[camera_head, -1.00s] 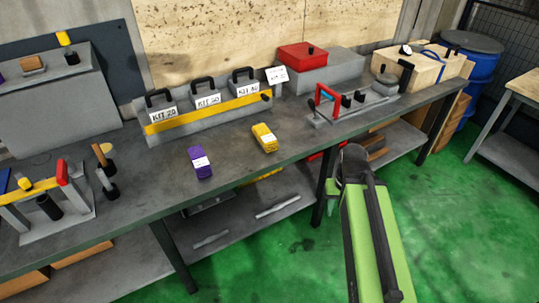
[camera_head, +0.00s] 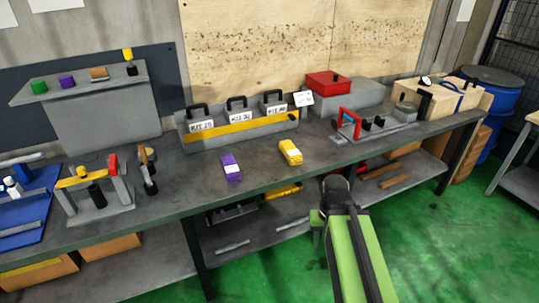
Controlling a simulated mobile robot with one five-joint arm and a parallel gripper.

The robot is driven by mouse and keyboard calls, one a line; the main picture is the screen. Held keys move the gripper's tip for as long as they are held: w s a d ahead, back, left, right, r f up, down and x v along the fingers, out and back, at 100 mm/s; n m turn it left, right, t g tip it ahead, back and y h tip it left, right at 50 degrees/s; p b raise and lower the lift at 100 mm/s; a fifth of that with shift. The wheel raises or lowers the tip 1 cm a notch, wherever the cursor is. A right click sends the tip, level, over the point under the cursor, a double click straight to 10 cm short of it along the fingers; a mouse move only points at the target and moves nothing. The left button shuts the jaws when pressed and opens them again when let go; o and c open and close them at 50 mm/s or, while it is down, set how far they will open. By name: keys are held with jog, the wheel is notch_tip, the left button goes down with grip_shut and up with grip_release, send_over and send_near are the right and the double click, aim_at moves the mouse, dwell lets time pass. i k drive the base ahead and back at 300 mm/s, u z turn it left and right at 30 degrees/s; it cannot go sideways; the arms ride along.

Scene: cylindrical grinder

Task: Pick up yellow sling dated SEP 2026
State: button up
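A yellow bundle with a white label (camera_head: 290,152), like a folded sling, lies on the grey workbench (camera_head: 205,197) right of centre. The date on its label is too small to read. A purple bundle with a white label (camera_head: 231,167) lies to its left, apart from it. Another yellow item (camera_head: 283,191) shows on the shelf below, partly hidden by the bench edge. My green and black arm is in front of the bench at lower right. My gripper's fingertips cannot be made out, so its opening and contents are hidden.
A red box (camera_head: 328,83) and a red-handled fixture (camera_head: 349,123) stand to the right. A small yellow-topped stand (camera_head: 88,177) is at left. The bench between is clear.

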aim_at(291, 153)
jog(key=u, duration=1.1)
jog(key=i, duration=0.5)
jog(key=z, duration=0.15)
